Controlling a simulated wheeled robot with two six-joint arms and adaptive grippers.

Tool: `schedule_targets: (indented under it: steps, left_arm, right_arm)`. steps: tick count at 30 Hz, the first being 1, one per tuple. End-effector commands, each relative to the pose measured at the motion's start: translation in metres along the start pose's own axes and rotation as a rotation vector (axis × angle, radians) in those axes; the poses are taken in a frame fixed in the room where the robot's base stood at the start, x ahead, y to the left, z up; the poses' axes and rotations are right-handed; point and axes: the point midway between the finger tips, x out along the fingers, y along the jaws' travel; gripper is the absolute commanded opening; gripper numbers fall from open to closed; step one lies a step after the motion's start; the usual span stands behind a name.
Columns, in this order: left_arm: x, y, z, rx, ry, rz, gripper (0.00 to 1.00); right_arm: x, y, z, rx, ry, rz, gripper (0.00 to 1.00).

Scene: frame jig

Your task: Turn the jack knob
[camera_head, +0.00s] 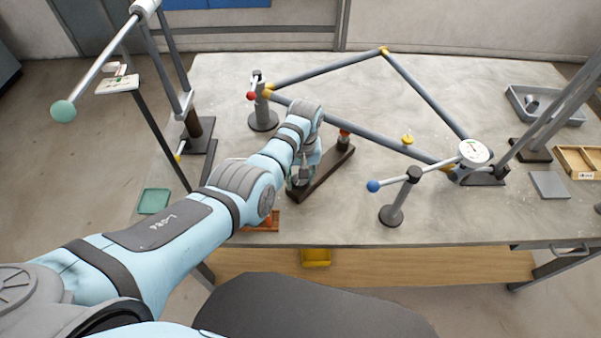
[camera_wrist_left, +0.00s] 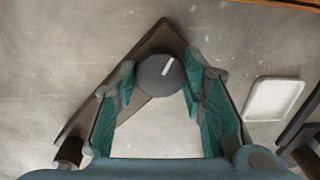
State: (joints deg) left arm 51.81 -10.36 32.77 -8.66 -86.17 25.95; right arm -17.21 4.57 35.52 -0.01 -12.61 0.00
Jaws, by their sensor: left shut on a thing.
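The jack knob (camera_wrist_left: 160,75) is a dark round knob with a white line on its top face, seen in the left wrist view. It sits on one end of a dark brown bar (camera_wrist_left: 115,88), which also lies on the table in the head view (camera_head: 328,174). My left gripper (camera_wrist_left: 158,83) has its teal fingers on both sides of the knob and is shut on it. In the head view the left gripper (camera_head: 303,178) reaches down at the bar's near end and hides most of the knob. My right gripper is in neither view.
A grey tube frame with yellow corners (camera_head: 384,51) spans the table (camera_head: 225,85). A post with a blue-ball lever (camera_head: 373,186) stands to the right, and one with a red ball (camera_head: 251,96) behind. A green-ball lever (camera_head: 63,111) rises at left.

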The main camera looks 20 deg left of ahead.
Motion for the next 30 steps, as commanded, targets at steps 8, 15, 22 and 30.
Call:
schedule_targets:
  steps: [8,15,22,30]
  left_arm:
    - [-0.002,0.0,0.0,0.258,0.011,-0.001,0.1]
    - [-0.002,0.0,0.0,0.486,0.022,0.0,0.1]
    - [-0.001,0.0,0.001,0.704,0.031,0.0,0.1]
    - [-0.001,0.001,0.001,0.959,0.044,0.001,0.1]
  right_arm:
    - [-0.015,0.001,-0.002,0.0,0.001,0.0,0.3]
    - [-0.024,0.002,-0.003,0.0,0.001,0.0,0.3]
    - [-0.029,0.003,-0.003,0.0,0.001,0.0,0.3]
    - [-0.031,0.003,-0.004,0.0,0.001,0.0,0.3]
